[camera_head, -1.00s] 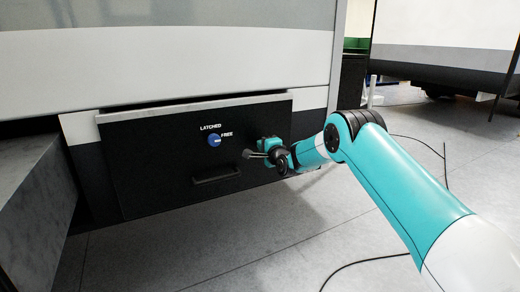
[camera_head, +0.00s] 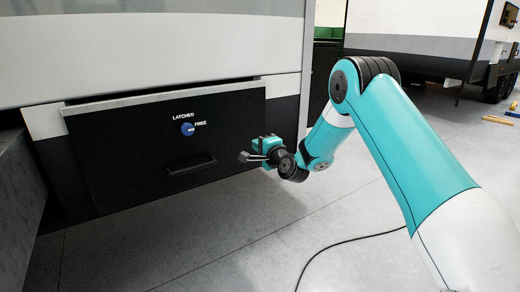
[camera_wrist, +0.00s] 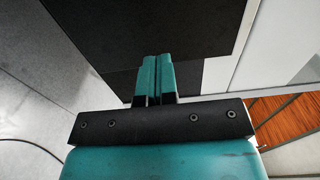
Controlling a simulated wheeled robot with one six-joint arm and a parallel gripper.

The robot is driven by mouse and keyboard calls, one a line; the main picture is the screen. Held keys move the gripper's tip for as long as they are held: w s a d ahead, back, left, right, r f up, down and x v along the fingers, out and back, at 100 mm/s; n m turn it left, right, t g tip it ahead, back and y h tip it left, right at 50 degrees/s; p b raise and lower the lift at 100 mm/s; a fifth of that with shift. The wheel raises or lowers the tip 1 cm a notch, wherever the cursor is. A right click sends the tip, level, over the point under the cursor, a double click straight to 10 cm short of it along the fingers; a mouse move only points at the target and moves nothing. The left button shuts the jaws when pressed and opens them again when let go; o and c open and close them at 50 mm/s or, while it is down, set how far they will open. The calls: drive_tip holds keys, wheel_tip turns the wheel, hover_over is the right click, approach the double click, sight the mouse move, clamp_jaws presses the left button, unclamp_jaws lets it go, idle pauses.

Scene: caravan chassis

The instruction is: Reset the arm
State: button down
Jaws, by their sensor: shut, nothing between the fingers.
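My gripper (camera_head: 247,157) is in front of the right edge of the black hatch panel, apart from it, and points left in the head view. In the wrist view its two teal fingers (camera_wrist: 153,78) are together with nothing between them. My teal and white arm reaches in from the lower right with its elbow raised. The black panel (camera_head: 120,170) carries a blue knob (camera_head: 187,129) between the labels LATCHED and FREE, and a black handle (camera_head: 190,164) below it. The knob's white mark points toward FREE.
The caravan body (camera_head: 150,50) rises above the panel. A grey step-like block (camera_head: 18,190) stands at the left. A black cable (camera_head: 330,245) lies on the open grey floor (camera_head: 220,240). Another vehicle (camera_head: 440,40) and yellow items (camera_head: 498,120) are at the back right.

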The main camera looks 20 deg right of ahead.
drive_tip(key=s+a+r+n+g+y+p, duration=0.3)
drive_tip(key=s+a+r+n+g, duration=0.2)
drive_tip(key=s+a+r+n, duration=0.35)
drive_tip(key=s+a+r+n+g+y+p, duration=0.25)
drive_tip(key=s+a+r+n+g, duration=0.3)
drive_tip(key=s+a, duration=0.45)
drive_tip(key=s+d+r+n+g+h+p, duration=0.1)
drive_tip(key=s+r+n+g+h+p, duration=0.1)
drive_tip(key=s, duration=1.2)
drive_tip(key=s+d+r+n+g+h+p, duration=0.2)
drive_tip(key=s+n+g, duration=0.3)
drive_tip(key=s, duration=1)
drive_tip(key=shift+r+n+p, duration=0.3)
drive_tip(key=shift+n+p, duration=0.05)
drive_tip(key=shift+n, duration=0.85)
drive_tip(key=shift+a, duration=0.1)
